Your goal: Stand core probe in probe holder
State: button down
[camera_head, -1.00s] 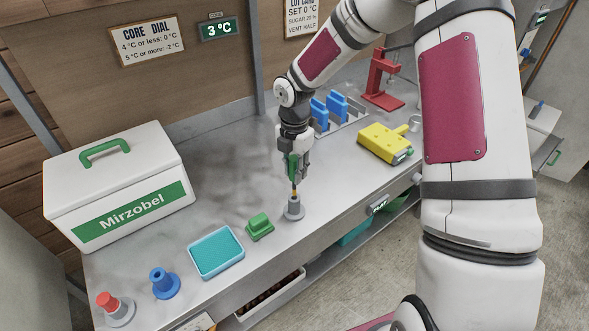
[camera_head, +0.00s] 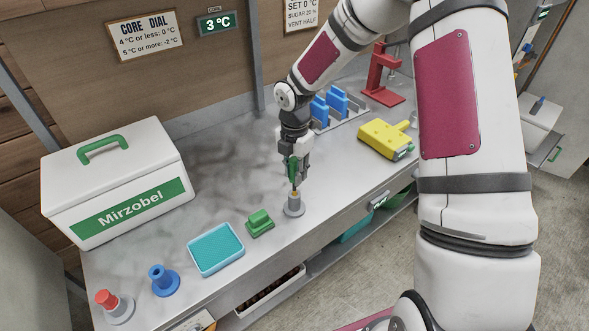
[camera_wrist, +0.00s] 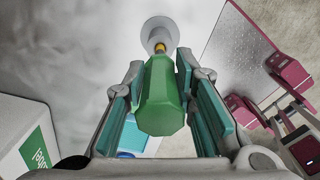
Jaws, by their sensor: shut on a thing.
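The core probe has a green handle (camera_head: 292,168) and a yellow part below it. My gripper (camera_head: 297,172) is shut on the green handle and holds the probe about upright, tip down. The probe holder, a small grey round stand (camera_head: 294,208), stands on the bench directly below. The probe's lower end meets the holder's top, and its tip is hidden, apparently inside the holder; how deep I cannot tell. In the wrist view the green handle (camera_wrist: 161,98) lies between the finger pads, with the yellow part over the grey holder (camera_wrist: 158,28).
Left of the holder are a green block (camera_head: 260,223), a teal tray (camera_head: 216,252), a blue stand (camera_head: 164,283) and a red-topped grey stand (camera_head: 118,309). A white Mirzobel box (camera_head: 110,165) stands behind. A yellow device (camera_head: 384,138) lies to the right.

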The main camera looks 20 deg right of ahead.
aim_at(295, 160)
jog(key=shift+f+b, duration=0.8)
jog(key=shift+f, duration=2.1)
jog(key=c, duration=1.2)
grip_release()
jog(key=shift+c, duration=0.2)
notch_tip(295, 160, up, 12)
